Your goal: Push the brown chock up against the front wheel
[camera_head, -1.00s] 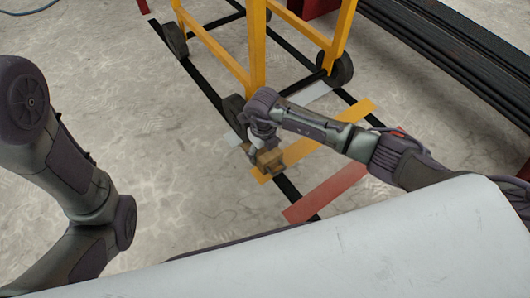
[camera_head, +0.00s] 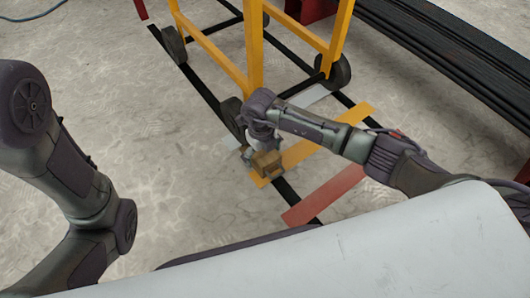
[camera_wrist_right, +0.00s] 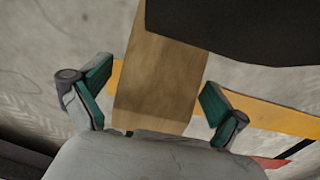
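The brown chock (camera_head: 266,163) is a wooden block on the floor at the yellow strip, just in front of the front wheel (camera_head: 232,114) of the yellow cart. My right gripper (camera_head: 254,153) is low at the chock, partly hiding the space between it and the wheel. In the right wrist view the chock (camera_wrist_right: 160,75) lies between the two spread green-padded fingers. A large dark shape overlaps its far end there; I cannot tell whether chock and wheel touch. My left arm shows at the left, its gripper out of view.
The yellow cart frame (camera_head: 254,55) stands behind the chock, with more black wheels (camera_head: 337,74). Black tape lines, a yellow strip (camera_head: 318,148) and a red strip (camera_head: 322,195) mark the floor. Dark bars (camera_head: 450,55) lie at the right. The floor at left is clear.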

